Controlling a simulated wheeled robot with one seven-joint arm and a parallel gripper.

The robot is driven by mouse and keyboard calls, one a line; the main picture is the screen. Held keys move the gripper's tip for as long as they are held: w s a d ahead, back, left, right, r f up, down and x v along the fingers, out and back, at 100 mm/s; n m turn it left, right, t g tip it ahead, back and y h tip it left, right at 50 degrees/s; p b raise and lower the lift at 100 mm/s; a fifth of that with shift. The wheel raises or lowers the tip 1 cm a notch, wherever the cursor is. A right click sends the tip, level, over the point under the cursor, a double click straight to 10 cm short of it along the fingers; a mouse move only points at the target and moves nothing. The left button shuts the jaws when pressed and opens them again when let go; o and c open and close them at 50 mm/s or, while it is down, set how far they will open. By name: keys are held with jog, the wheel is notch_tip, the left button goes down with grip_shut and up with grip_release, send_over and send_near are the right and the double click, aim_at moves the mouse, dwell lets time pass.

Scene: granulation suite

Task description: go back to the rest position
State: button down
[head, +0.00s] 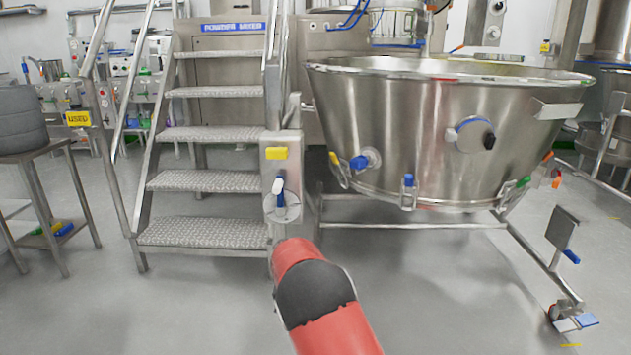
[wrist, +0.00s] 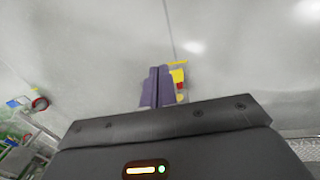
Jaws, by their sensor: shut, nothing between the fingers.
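My gripper (wrist: 154,88) shows in the wrist view as two dark purple fingers side by side, shut with nothing held. A small yellow and red thing (wrist: 179,78) shows just right of the fingertips; I cannot tell what it is or whether they touch. In the head view my red arm, with a dark band, reaches up from the bottom centre towards a grey control box (head: 280,158) by the steps. The box has a yellow label (head: 277,153) and a blue-topped switch handle (head: 279,188). I cannot make out my gripper in the head view.
Metal steps (head: 203,180) with rails stand left of the box. A large steel bowl (head: 400,120) on a wheeled frame (head: 410,226) stands to the right. A stand (head: 32,157) with a grey drum (head: 20,120) is at far left. Grey floor (head: 190,310) is clear in front.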

jog(key=s+d+r+t+y+p, duration=0.1)
jog(key=s+d+r, duration=0.35)
jog(key=r, duration=0.45)
jog(key=s+d+r+y+p, duration=0.1)
jog(key=s+d+r+p, duration=0.1)
jog(key=s+d+r, duration=0.45)
jog(key=s+d+r+t+p, duration=0.1)
jog(key=s+d+r, duration=0.15)
jog(key=r, duration=0.75)
jog(key=s+d+r+t+p, duration=0.1)
jog(key=s+d+r, duration=0.1)
jog(key=s, duration=0.9)
jog(key=s+d+r+t+p, duration=0.2)
jog(key=s+d+r, duration=0.1)
jog(key=s, duration=0.8)
jog(key=shift+d+r+n, duration=0.3)
jog(key=shift+r+n, duration=0.05)
jog(key=shift+n, duration=0.05)
